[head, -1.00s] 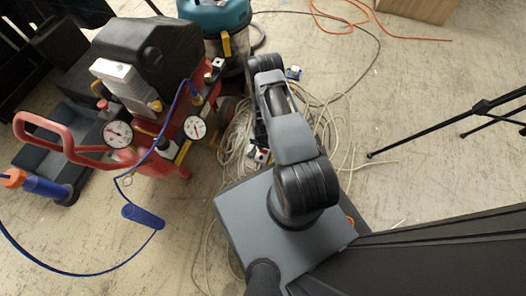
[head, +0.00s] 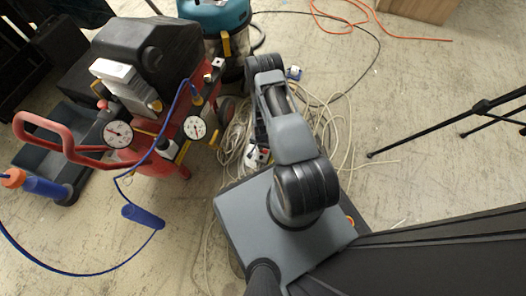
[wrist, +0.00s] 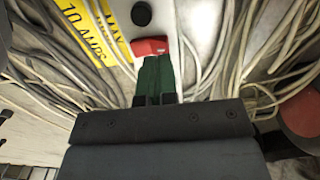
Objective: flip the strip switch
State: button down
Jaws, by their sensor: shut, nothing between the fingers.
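The white power strip (wrist: 190,20) lies among cables in the wrist view, with a yellow label (wrist: 82,28) reading "MAX 10 AMPS" to the left. Its red switch (wrist: 152,46) sits below a round black button (wrist: 141,14). My gripper (wrist: 156,60) is shut and empty. Its green fingertips are at the lower edge of the red switch, and I cannot tell whether they touch it. In the head view only a small white and red part of the strip (head: 258,153) shows beside my arm. My arm hides the gripper there.
Loose pale cables (head: 235,140) lie around the strip. A red compressor (head: 155,125) with gauges and a blue hose stands at left, close to my arm. A teal-topped vacuum (head: 215,15) stands behind. Black tripod legs (head: 430,130) are at right. Floor between is mostly open.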

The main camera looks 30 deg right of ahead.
jog(key=shift+f+b, duration=1.15)
jog(key=shift+f, duration=0.15)
dwell(0.5)
jog(key=shift+r, duration=0.1)
jog(key=shift+r+p, duration=2.8)
jog(key=shift+r, duration=0.65)
jog(key=w+a+r+n+t+p, duration=0.15)
jog(key=r+p, duration=0.45)
jog(key=r, duration=0.9)
jog(key=w+a+r+n+p, duration=0.1)
jog(key=w+r+p, duration=0.3)
jog(key=r, duration=1.1)
jog(key=w+a+r+n+p, duration=0.15)
jog(key=r+p, duration=0.55)
jog(key=r, duration=0.9)
jog(key=s+a+r+n+p, duration=0.1)
jog(key=s+r+p, duration=0.4)
jog(key=r, duration=0.9)
jog(key=s+a+r+n+t+p, duration=0.1)
jog(key=s+r+p, duration=0.5)
jog(key=r, duration=0.8)
jog(key=s+a+r+n+t+p, duration=0.1)
jog(key=s+r+p, duration=0.5)
jog(key=r, duration=0.8)
jog(key=shift+a+n+p, duration=0.8)
jog(key=shift+n+p, duration=0.4)
